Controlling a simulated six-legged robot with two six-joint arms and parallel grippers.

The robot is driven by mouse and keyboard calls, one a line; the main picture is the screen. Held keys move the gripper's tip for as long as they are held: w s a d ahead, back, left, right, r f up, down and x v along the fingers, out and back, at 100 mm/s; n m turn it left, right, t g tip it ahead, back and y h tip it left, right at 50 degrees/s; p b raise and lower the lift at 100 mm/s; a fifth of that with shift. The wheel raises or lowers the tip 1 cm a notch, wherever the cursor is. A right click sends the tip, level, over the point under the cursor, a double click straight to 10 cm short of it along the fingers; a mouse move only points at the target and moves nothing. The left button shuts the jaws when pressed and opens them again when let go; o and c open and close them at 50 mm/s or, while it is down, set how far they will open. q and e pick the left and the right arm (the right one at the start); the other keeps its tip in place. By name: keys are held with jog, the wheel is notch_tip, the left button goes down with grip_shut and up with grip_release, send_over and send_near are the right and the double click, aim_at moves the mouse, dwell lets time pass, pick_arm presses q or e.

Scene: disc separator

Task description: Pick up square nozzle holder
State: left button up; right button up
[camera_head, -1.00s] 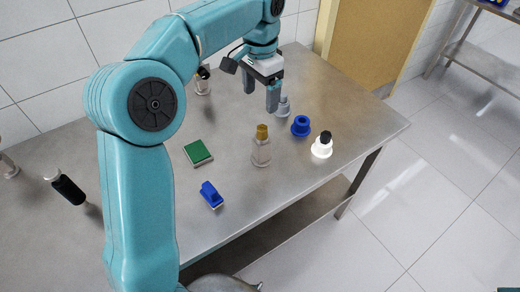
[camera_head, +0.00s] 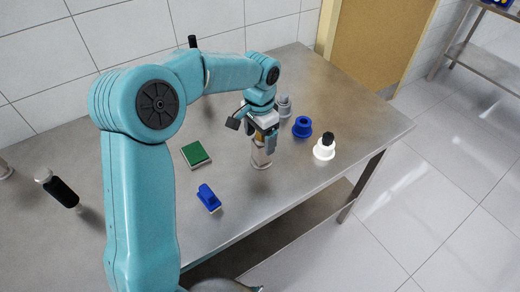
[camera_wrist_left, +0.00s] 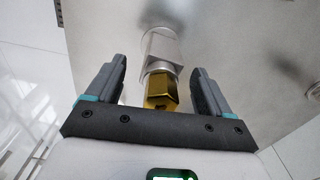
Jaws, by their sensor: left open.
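A nozzle holder with a pale, squarish body and a gold hexagonal top (camera_wrist_left: 161,90) stands upright on the steel table. In the head view its pale lower body (camera_head: 261,158) shows below my left gripper (camera_head: 262,138), which partly hides its gold top. In the left wrist view my left gripper (camera_wrist_left: 159,70) is open, with one finger on each side of the holder and visible gaps between. It is not gripping it. My right gripper is not in view.
A grey fitting (camera_head: 285,107), a blue round part (camera_head: 302,127) and a white part with a black top (camera_head: 324,147) stand to the right. A green block (camera_head: 195,154), a blue piece (camera_head: 208,197) and a black-handled tool (camera_head: 62,191) lie to the left. The table's front edge is close.

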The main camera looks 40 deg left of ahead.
pick_arm(q)
jog(key=f, duration=0.1)
jog(key=w+f, duration=0.1)
jog(key=f, duration=0.1)
jog(key=shift+w, duration=0.1)
jog(key=shift+f, duration=0.1)
jog(key=shift+s+r, duration=0.25)
jog(key=shift+s, duration=0.25)
jog(key=shift+w+f, duration=0.2)
jog(key=shift+w, duration=0.15)
jog(key=c, duration=1.4)
jog(key=shift+o, duration=0.2)
jog(key=shift+s+r, duration=0.15)
